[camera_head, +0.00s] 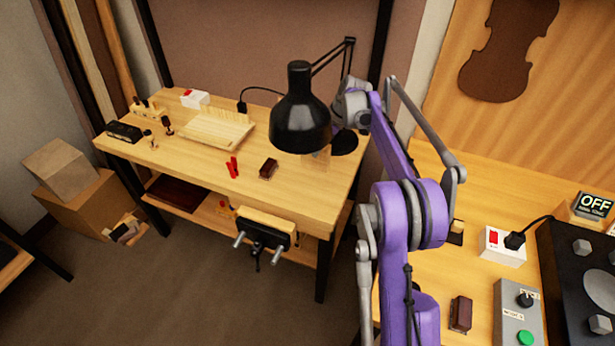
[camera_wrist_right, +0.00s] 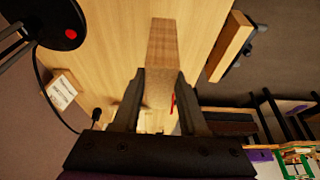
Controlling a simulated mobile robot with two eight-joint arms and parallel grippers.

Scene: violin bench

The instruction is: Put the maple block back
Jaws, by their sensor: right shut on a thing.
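The maple block (camera_wrist_right: 163,55) is a pale wooden bar in the right wrist view. My right gripper (camera_wrist_right: 160,78) is shut on it, with one finger along each side, and the block sticks out past the fingertips over the pale bench top. In the head view my purple right arm reaches over the workbench (camera_head: 200,165), and the gripper is mostly hidden behind the black lamp head. Part of a pale wooden piece, likely the maple block (camera_head: 318,158), shows just below the lamp. My left gripper is not in view.
The black lamp (camera_head: 300,115) is close to my right arm. A pale slotted tray (camera_head: 215,132), red pieces (camera_head: 232,167) and a dark brown block (camera_head: 268,168) lie on the workbench. A vise (camera_head: 265,230) is on its front edge.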

